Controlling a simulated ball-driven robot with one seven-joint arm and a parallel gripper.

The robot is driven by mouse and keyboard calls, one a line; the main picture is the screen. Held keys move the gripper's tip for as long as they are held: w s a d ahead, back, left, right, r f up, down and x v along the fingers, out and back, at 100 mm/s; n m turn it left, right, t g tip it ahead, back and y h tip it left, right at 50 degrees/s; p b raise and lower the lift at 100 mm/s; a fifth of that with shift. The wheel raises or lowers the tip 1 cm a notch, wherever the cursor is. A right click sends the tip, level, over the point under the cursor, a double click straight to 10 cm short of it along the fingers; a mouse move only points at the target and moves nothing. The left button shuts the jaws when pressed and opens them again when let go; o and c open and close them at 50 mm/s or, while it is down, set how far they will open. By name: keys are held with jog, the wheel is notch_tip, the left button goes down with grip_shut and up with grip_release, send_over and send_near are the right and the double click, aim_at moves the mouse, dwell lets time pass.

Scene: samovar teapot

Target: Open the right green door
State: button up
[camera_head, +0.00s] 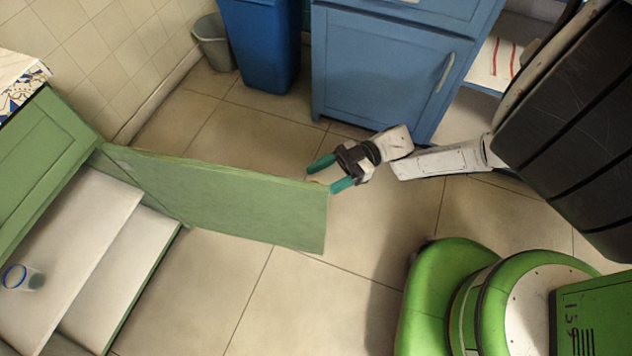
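The green door (225,205) stands swung far out from the green cabinet (40,165) at the left, hinged at its left end. Its free end points right, toward my arm. The cabinet's inside shows white shelves (85,235). My gripper (322,176) is at the upper corner of the door's free end. Its two teal fingers are spread apart, one above the door's top edge and one near its end. I cannot tell whether a finger touches the door. No handle on the door is visible.
A blue cabinet (385,75) stands at the back, with a blue bin (262,45) and a grey bin (213,45) to its left. A glass (22,278) is on a white shelf. The tiled floor in the lower middle is clear. My green base is at lower right.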

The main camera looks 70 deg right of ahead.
jog(key=v, duration=0.7)
jog(key=shift+s+d+f, duration=0.2)
jog(key=shift+s+f, duration=0.05)
jog(key=shift+s, duration=0.15)
